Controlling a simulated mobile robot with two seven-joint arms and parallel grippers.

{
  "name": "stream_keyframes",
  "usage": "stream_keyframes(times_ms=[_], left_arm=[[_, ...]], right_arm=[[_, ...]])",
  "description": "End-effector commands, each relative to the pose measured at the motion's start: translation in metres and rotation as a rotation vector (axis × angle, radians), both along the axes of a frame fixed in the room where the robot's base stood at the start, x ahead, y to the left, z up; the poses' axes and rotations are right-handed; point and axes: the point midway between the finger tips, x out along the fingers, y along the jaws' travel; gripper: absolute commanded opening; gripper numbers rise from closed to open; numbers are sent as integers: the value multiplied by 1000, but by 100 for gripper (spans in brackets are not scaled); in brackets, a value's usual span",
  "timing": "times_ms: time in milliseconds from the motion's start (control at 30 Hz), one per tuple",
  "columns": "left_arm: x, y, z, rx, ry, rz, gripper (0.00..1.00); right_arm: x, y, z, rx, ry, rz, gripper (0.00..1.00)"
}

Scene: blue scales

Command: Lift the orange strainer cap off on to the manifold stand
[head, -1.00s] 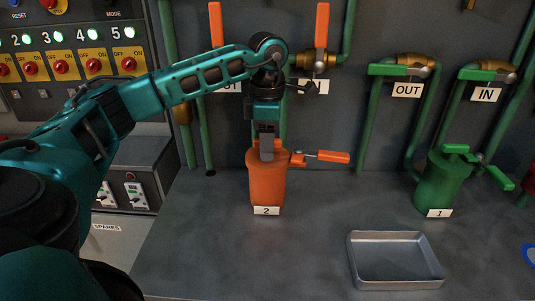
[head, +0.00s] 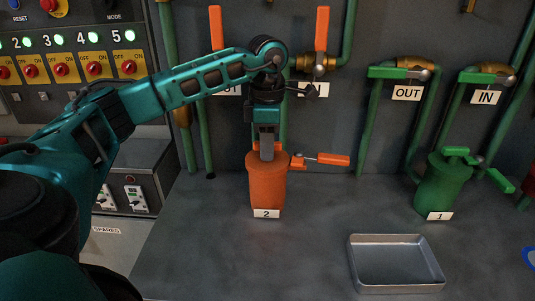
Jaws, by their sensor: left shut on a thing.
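The orange strainer (head: 266,190) stands upright on the grey bench with a label "2" at its foot. Its orange cap (head: 252,158) sits on the body, and a bit of orange handle shows on either side of my fingers. My left gripper (head: 267,155) points straight down over the cap and is shut on its handle. The fingers hide the middle of the cap, and I see no clear gap between cap and body. My right gripper is not in view.
An orange-handled valve (head: 326,159) sticks out right of the strainer. An empty metal tray (head: 397,289) lies at front right. A green strainer (head: 442,188) labelled "1" stands farther right. Pipes and upright orange levers (head: 321,28) rise behind. Bare bench lies between strainer and tray.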

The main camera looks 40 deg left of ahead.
Motion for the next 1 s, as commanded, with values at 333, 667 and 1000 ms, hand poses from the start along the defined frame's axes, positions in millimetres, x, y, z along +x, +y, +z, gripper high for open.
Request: stream_keyframes(times_ms=[333,667,1000], left_arm=[[1,0,18,-1,-6,0,0],[1,-1,89,-2,-8,-1,0],[1,0,170,0,-6,0,0]], right_arm=[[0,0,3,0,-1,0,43],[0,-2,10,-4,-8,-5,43],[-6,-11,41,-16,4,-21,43]])
